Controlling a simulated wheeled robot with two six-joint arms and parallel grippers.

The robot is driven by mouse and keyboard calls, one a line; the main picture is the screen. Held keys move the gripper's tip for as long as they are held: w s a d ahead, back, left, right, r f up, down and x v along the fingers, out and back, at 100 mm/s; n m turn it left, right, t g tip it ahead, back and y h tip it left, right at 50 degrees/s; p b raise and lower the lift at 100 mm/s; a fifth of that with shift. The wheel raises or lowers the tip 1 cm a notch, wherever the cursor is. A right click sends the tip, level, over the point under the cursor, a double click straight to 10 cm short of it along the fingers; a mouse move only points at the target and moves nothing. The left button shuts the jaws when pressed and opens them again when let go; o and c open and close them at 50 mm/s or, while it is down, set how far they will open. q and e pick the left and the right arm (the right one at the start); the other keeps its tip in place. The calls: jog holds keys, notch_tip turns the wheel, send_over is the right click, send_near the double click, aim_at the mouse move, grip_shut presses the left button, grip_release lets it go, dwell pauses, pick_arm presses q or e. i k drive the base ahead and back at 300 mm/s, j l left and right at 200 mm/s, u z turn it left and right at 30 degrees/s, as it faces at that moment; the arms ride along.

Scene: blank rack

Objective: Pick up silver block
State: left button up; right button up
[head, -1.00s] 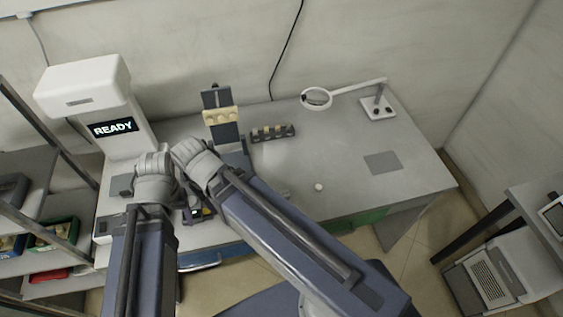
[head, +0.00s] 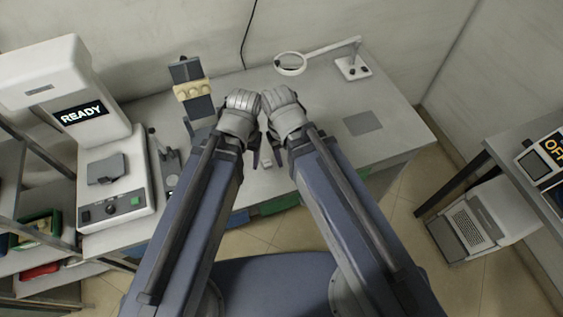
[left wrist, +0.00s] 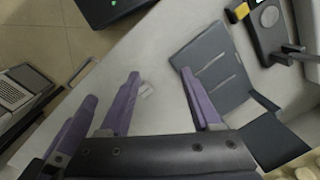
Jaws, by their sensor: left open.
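The silver block (left wrist: 147,90) is a small light grey piece lying on the grey bench. In the left wrist view it shows between the purple fingers of my left gripper (left wrist: 160,73), close to the finger on the left of the picture. That gripper is open and empty, pointing down at the bench. In the head view a small grey piece (head: 266,162), seemingly the same block, shows in the gap between my two forearms. My right gripper (head: 284,115) is beside the left one; its fingers are mostly hidden, so its opening is unclear.
A dark grey slotted tray (left wrist: 212,65) lies beside the left gripper. A white machine reading READY (head: 115,185) stands at the left. A magnifier lamp (head: 291,64) stands at the back. The bench is clear around a grey pad (head: 363,123).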

aim_at(266, 164)
jog(key=k+l, duration=0.1)
jog(key=l, duration=0.3)
jog(key=k+l, duration=0.15)
jog(key=l, duration=0.2)
jog(key=k+l, duration=0.1)
jog(key=l, duration=0.3)
jog(key=k+l, duration=0.1)
jog(key=l, duration=0.25)
jog(key=k+l, duration=0.15)
jog(key=l, duration=0.25)
jog(key=k+l, duration=0.1)
jog(key=l, duration=0.25)
